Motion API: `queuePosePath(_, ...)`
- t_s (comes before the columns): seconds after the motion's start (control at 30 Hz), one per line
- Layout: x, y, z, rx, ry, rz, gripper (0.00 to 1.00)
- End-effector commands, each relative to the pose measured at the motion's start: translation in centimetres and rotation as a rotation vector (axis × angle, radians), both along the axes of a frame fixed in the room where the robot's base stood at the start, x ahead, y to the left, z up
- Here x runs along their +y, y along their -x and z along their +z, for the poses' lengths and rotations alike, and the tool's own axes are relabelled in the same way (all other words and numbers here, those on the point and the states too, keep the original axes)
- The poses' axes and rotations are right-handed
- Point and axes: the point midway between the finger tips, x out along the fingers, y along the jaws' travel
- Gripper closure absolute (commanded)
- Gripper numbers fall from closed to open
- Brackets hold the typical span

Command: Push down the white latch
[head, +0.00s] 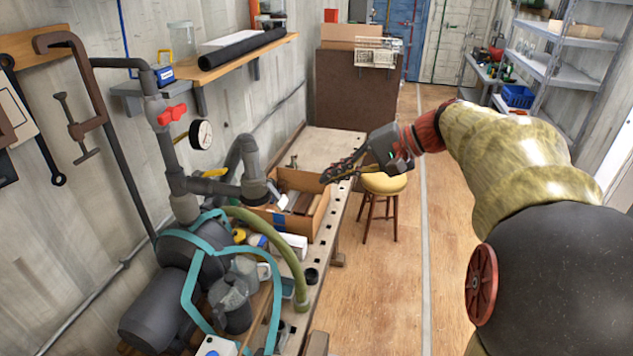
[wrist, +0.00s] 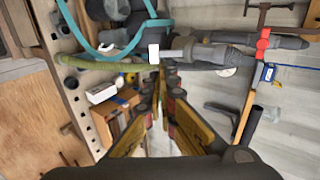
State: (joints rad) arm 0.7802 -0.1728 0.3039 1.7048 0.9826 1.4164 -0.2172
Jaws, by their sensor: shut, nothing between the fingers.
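I cannot make out for sure which part is the white latch. A small white block (wrist: 153,53) shows just beyond my fingertips in the wrist view, beside a grey cylindrical part; I cannot tell whether it is the latch. A white box with a blue top detail (head: 215,346) is at the bottom edge of the head view, by the pump. My gripper (head: 328,177) is shut and empty, held in the air over the right edge of the bench by the open box. In the wrist view its fingers (wrist: 161,82) point toward the pump and hoses.
The dark pump (head: 165,308) with teal straps and grey pipes stands at the left. An open brown box (head: 318,215) holds several items on the bench (head: 338,150). A yellow-topped stool (head: 384,184) stands beside the bench. The wooden floor (head: 395,285) on the right is clear.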

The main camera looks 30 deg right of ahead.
Motion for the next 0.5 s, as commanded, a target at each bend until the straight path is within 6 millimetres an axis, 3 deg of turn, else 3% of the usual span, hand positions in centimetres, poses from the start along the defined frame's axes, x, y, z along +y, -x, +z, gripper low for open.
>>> queuePosePath(0.2, -1.3, 1.3, 1.2, 0.0, 0.0, 0.0, 1.0)
queuePosePath(0.5, -1.4, 1.4, 1.3, 0.0, 0.0, 0.001, 1.0)
